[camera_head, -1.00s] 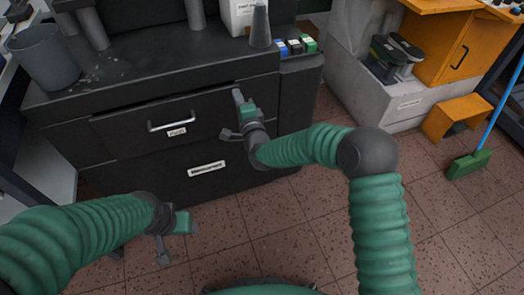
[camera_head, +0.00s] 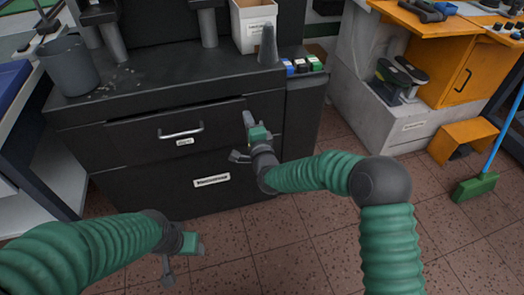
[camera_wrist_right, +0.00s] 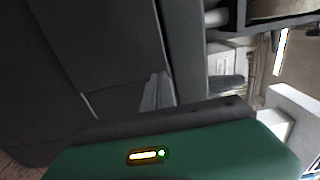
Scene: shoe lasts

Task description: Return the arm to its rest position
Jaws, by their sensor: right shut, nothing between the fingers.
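My right gripper (camera_head: 249,122) is at the end of my green right arm, in front of the right end of the black cabinet's upper drawer. It is shut and empty. In the right wrist view, the green gripper body fills the bottom, with a dark surface beyond it. My left gripper (camera_head: 196,246) hangs low at the lower left over the floor. Its fingers are too small and turned away to tell whether they are open.
The black cabinet (camera_head: 145,195) has a drawer with a metal handle (camera_head: 181,132). A grey bin (camera_head: 68,65), a white box (camera_head: 254,25) and a dark cone (camera_head: 267,47) stand on top. An orange step (camera_head: 463,140) and a green broom (camera_head: 475,187) are at right. Tiled floor is free in front.

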